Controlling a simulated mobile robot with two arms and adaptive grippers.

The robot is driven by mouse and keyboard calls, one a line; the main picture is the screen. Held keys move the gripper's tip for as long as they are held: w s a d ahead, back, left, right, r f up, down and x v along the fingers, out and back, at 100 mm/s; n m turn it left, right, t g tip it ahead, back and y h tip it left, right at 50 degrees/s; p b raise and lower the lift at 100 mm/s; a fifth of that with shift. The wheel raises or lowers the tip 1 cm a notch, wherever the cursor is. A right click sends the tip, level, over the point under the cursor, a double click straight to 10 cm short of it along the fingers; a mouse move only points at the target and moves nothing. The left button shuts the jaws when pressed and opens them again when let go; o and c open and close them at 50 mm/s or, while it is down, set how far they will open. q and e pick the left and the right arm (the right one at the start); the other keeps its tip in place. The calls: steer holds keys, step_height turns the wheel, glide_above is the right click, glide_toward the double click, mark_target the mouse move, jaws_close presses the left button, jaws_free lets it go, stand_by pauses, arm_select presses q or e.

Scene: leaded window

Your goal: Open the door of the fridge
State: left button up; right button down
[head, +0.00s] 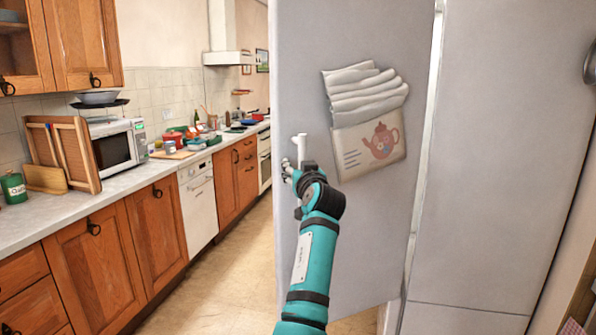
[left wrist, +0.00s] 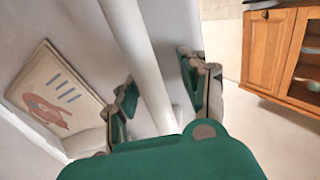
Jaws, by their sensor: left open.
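The fridge door (head: 380,240) is a tall pale grey panel in the middle of the head view. Its white bar handle (head: 301,146) stands upright near the left edge. My left gripper (head: 294,172) is at the handle, partly hidden behind its own wrist. In the left wrist view, the handle bar (left wrist: 148,65) runs between the two open fingers of my left gripper (left wrist: 158,95). Space shows beside the bar, and I cannot tell whether either finger touches it. A narrow bright gap (head: 431,110) runs along the door's right side. My right gripper is not in view.
A teapot picture with folded cloth (head: 368,150) is on the door. A pale tall panel (head: 490,160) stands at right. Wooden cabinets (head: 90,270) and a counter with a microwave (head: 117,147) line the left. The floor (head: 235,270) between is clear.

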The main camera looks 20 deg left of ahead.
mark_target(296, 127)
arm_select(q)
step_height(296, 127, up, 10)
steer(key=shift+a+f, duration=0.1)
steer(key=shift+f, duration=0.05)
stand_by(0.6)
